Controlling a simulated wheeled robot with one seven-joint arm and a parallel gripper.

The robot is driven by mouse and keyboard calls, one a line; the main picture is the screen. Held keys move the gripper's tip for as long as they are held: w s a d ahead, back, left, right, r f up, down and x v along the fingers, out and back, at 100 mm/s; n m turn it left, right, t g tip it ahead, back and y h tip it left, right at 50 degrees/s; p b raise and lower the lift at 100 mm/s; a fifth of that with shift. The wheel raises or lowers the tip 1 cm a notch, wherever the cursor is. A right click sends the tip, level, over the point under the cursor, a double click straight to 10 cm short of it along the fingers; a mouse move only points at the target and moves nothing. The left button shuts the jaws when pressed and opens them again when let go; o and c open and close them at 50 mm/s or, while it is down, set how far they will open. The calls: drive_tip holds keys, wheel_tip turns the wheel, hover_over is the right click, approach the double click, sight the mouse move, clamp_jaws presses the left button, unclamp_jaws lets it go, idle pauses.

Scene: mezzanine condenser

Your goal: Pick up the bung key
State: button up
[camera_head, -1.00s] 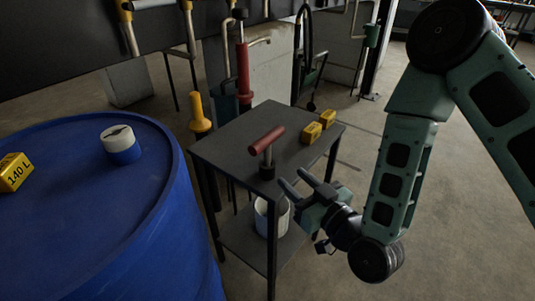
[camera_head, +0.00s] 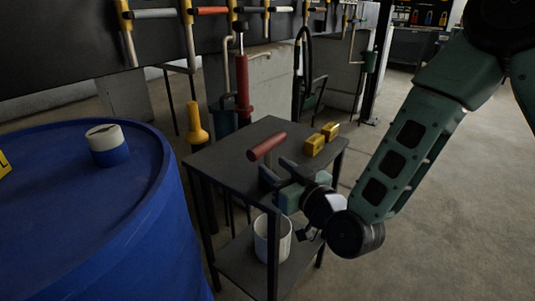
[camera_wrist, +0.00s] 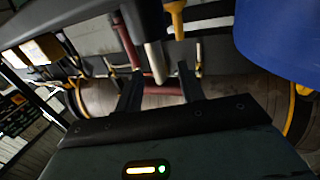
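The bung key (camera_head: 266,146) stands upright on the dark top of a small two-tier stand (camera_head: 222,157). It has a red crossbar handle on a grey shaft. My gripper (camera_head: 276,168) is at the near edge of the stand top, just below the handle's level, its fingers pointing at the shaft. The lower shaft is partly hidden by a finger. In the wrist view the bung key (camera_wrist: 155,62) shows between the two spread fingers, its red bar crossing behind them. My gripper is open; I cannot tell whether a finger touches the key.
Two yellow blocks (camera_head: 315,145) lie at the right of the stand top. A white bucket (camera_head: 271,240) sits on the lower shelf. A large blue drum (camera_head: 95,220) with a white-and-blue cap (camera_head: 107,146) stands at left. A yellow-topped post (camera_head: 197,122) is behind the stand.

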sight(270, 159)
drive_tip(key=x, duration=0.4)
drive_tip(key=shift+w+r, duration=0.25)
drive_tip(key=shift+c, duration=0.3)
clamp_jaws()
